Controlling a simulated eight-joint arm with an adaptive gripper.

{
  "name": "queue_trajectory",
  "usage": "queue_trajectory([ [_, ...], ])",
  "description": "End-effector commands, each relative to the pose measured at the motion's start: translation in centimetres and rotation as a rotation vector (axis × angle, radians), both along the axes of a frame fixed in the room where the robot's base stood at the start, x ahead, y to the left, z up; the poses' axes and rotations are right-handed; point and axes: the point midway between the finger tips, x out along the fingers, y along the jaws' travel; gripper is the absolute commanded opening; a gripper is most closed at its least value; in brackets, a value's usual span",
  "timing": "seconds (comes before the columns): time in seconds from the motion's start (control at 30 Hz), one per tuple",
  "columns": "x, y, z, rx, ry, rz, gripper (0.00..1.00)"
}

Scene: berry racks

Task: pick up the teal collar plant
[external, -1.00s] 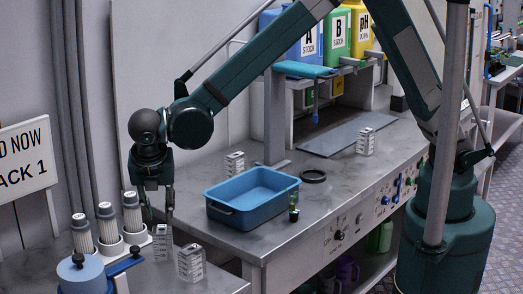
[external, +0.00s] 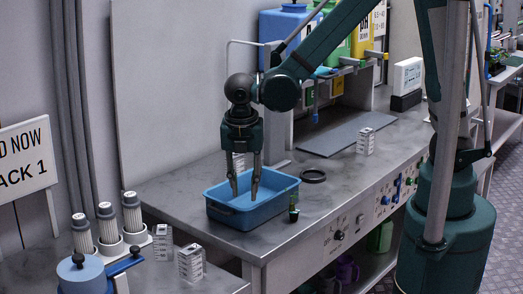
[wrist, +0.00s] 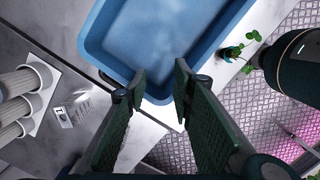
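The teal collar plant (external: 293,208) is a small dark pot with a teal band, standing at the bench's front edge just right of the blue tray. In the wrist view the plant (wrist: 232,53) shows green leaves and lies at the upper right, beside the tray. My gripper (external: 245,192) points down over the blue tray (external: 262,219), left of the plant. Its two fingers are spread with nothing between them, and they also show in the wrist view (wrist: 155,88).
A black ring (external: 312,176) lies right of the tray. Several white ribbed cylinders (external: 107,224) stand in a rack at left. A grey mat (external: 340,136) lies toward the back.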

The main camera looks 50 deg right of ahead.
Motion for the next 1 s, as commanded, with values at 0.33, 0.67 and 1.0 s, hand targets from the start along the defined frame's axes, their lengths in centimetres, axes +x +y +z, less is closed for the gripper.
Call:
queue_trajectory([
  [0.33,-6.2,-8.0,-0.6,0.082,0.047,-0.069,0.25],
  [0.67,-9.1,-10.8,-1.1,0.122,0.063,-0.098,0.25],
  [1.0,-9.2,-10.8,-1.2,0.123,0.065,-0.099,0.25],
])
